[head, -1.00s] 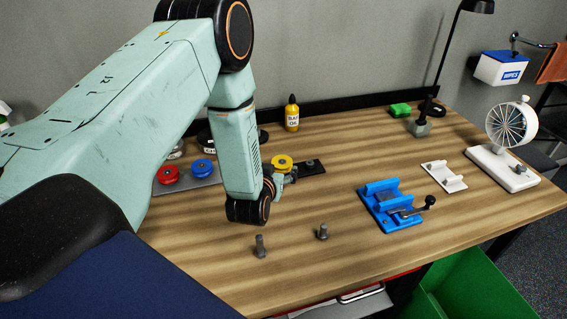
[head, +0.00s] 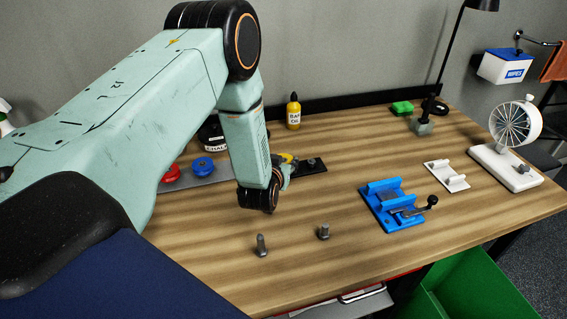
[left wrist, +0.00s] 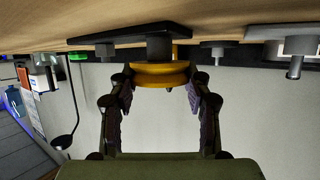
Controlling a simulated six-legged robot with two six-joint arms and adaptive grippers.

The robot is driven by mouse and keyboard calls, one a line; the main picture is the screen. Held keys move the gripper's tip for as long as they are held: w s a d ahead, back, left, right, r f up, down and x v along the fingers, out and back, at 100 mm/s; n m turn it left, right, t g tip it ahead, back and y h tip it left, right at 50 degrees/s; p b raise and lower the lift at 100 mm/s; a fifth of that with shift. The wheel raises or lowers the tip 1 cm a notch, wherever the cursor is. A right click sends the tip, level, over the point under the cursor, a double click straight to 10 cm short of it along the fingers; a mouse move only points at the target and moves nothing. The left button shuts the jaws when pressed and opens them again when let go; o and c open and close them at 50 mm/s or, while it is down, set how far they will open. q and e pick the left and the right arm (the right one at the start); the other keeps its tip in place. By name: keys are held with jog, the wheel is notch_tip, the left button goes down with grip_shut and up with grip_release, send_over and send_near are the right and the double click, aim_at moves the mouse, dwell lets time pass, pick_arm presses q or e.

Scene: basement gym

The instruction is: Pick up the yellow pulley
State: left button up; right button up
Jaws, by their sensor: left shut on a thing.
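The yellow pulley (head: 287,157) is mostly hidden behind my left arm in the head view. In the left wrist view the yellow pulley (left wrist: 162,75) sits between the two fingers, against a dark block on a black plate (left wrist: 105,39). My left gripper (left wrist: 162,92) is shut on its sides. In the head view my left gripper (head: 284,170) is partly hidden by its own wrist, at the left end of the black plate (head: 312,166). I cannot tell whether the pulley is clear of the block. My right gripper is out of view.
Red (head: 170,174) and blue (head: 203,166) pulleys sit on a grey plate at left. Two bolts (head: 261,245) (head: 323,232) stand in front. A blue vise (head: 392,205), white bracket (head: 446,176) and spoked wheel (head: 515,125) are right. A yellow bottle (head: 293,112) stands behind.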

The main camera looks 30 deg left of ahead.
pick_arm(q)
jog(key=shift+s+r, duration=0.1)
jog(key=shift+s, duration=0.05)
jog(key=shift+c, duration=2.6)
notch_tip(320, 180, up, 10)
jog(key=shift+p, duration=0.45)
